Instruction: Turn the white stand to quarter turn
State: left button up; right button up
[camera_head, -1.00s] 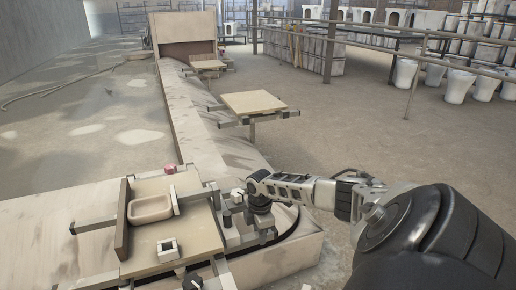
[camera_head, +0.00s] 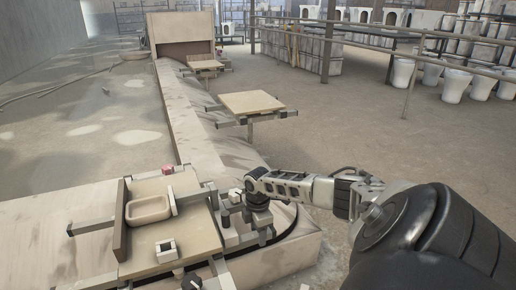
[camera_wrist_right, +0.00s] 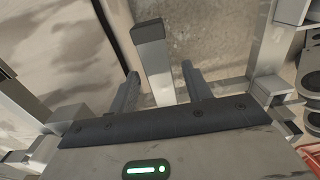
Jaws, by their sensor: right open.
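The near stand has a tan board (camera_head: 203,232) and pale metal arms with dark tips. It stands at the lower left of the head view, on the pale carousel track. A beige basin (camera_head: 150,208) rests on it beside an upright brown plank (camera_head: 121,220). My right gripper (camera_head: 236,214) is low at the stand's right side. In the right wrist view, its two dark fingers (camera_wrist_right: 163,88) are apart, with a pale bar with a dark end (camera_wrist_right: 155,62) between them. I cannot tell whether they touch it. My left gripper is not in view.
A small white block (camera_head: 166,250), a black knob (camera_head: 192,281) and a red knob (camera_head: 168,169) are at the near stand. Another stand with an empty board (camera_head: 252,103) stands farther along the track. The floor to the right is clear up to the railing (camera_head: 412,80).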

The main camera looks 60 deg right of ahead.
pick_arm(q)
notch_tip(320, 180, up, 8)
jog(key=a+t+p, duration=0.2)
jog(key=p, duration=0.2)
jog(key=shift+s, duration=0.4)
pick_arm(e)
notch_tip(320, 180, up, 15)
jog(key=shift+r, duration=0.15)
